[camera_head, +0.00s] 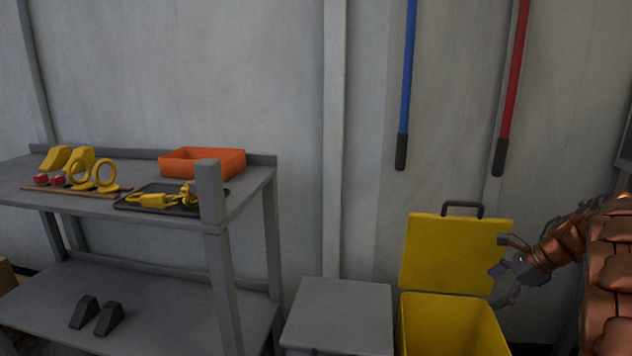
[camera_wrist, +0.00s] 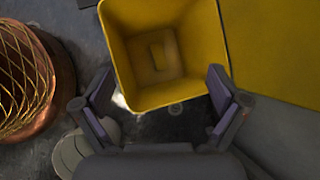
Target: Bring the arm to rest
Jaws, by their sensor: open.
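My gripper (camera_head: 500,268) is at the right of the head view, beside the raised yellow lid (camera_head: 456,254) and above the yellow bin (camera_head: 450,325). In the wrist view my gripper (camera_wrist: 163,100) is open, with its two fingers apart and nothing between them. The open bin (camera_wrist: 165,50) lies beyond the fingertips in that view. A small flat shape shows on its floor; I cannot tell what it is. My copper-coloured arm comes in from the right edge of the head view.
A grey workbench (camera_head: 245,205) at the left holds an orange tray (camera_head: 203,163), a dark tray (camera_head: 125,204) with yellow items, and yellow rings (camera_head: 104,175). A grey box (camera_head: 337,312) stands left of the bin. Blue (camera_head: 408,75) and red (camera_head: 515,75) poles hang on the wall.

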